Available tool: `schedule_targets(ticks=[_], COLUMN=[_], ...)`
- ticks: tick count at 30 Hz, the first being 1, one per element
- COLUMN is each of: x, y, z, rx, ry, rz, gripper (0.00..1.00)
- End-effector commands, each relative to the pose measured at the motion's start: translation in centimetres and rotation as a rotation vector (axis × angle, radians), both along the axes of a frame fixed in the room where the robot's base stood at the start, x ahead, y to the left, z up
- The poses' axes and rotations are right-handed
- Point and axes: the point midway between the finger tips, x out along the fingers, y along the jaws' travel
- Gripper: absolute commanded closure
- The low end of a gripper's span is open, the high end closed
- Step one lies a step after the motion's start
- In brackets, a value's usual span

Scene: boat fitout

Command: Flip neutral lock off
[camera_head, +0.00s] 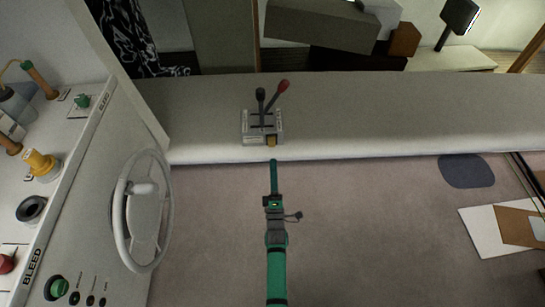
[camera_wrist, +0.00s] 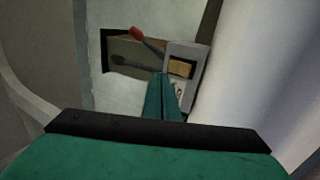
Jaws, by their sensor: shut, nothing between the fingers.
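A small grey control box (camera_head: 251,129) sits on the pale ledge, with a black-knobbed lever (camera_head: 261,97) and a red-knobbed lever (camera_head: 283,87) rising from it. A small brass-yellow tab (camera_head: 271,141), perhaps the neutral lock, is on its near face. My green gripper (camera_head: 273,163) is shut and empty, with its tips just in front of the box and below the tab. In the wrist view the shut fingers (camera_wrist: 162,82) point at the box, with the yellow tab (camera_wrist: 181,68) just right of the tips. I cannot tell whether they touch it.
The pale ledge (camera_head: 380,110) runs across behind the floor and is clear right of the box. A white steering wheel (camera_head: 127,210) and a console with knobs stand at left. A dark oval (camera_head: 466,171) and flat boards (camera_head: 487,230) lie on the floor at right.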

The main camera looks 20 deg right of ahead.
Motion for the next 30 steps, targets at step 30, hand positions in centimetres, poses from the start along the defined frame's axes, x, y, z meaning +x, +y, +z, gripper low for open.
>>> schedule_targets(ticks=[30], x=[-5.6], y=[2.1], z=[-0.3], rx=[0.000], ry=[-0.001], rz=[0.002], gripper=[1.00])
